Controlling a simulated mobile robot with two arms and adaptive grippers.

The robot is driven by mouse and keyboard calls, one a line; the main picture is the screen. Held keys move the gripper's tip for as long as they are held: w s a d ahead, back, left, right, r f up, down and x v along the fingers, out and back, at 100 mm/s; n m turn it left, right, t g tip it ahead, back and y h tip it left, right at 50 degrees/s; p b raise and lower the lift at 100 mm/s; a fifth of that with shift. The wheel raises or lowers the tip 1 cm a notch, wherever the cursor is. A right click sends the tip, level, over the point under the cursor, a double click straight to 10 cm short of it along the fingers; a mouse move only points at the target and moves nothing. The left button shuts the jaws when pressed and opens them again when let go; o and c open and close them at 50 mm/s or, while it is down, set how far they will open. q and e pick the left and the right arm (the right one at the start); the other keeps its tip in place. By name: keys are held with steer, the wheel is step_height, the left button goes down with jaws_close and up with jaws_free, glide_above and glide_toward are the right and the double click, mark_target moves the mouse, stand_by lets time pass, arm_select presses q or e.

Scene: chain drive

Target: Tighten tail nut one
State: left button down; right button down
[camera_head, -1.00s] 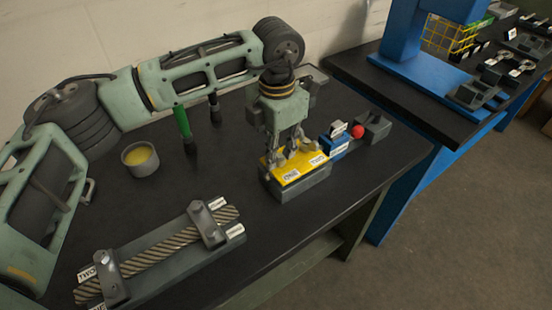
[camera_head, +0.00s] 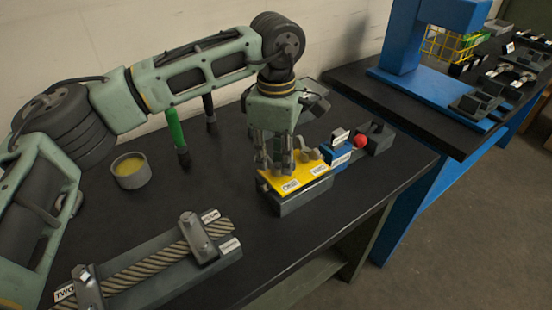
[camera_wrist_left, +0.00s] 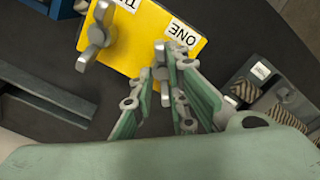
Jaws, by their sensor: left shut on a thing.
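A yellow plate (camera_head: 311,183) with labels ONE (camera_head: 291,186) and TWO (camera_head: 318,170) sits on a grey block. My left gripper (camera_head: 272,166) points down over the ONE end of the plate. In the left wrist view its fingers (camera_wrist_left: 158,88) are shut on the wing nut by label ONE (camera_wrist_left: 160,62), tail nut one, which they partly hide. A second wing nut (camera_wrist_left: 97,36) stands free by label TWO, and it also shows in the head view (camera_head: 306,150). My right gripper is in neither view.
A blue block (camera_head: 338,155) and a red ball (camera_head: 361,141) lie just beyond the plate. A rope fixture (camera_head: 150,272) stands at front left. A grey cup (camera_head: 130,172) and a green-handled tool (camera_head: 176,135) are behind. The table's front right edge is near the plate.

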arm_select(q)
steer(key=m, duration=0.7)
steer(key=shift+d, duration=0.15)
steer(key=m, duration=0.6)
steer(key=shift+r+m, duration=0.1)
steer(key=shift+m, duration=0.3)
steer(key=m, duration=0.6)
steer(key=shift+w+d+r, duration=0.1)
steer(key=shift+r, duration=0.05)
steer(key=m, duration=0.5)
steer(key=shift+r+m, duration=0.1)
steer(key=shift+m, duration=0.3)
steer(key=shift+d, duration=0.1)
steer(key=c, duration=2)
jaws_free()
steer(key=shift+o, duration=0.7)
steer(key=shift+f, duration=0.2)
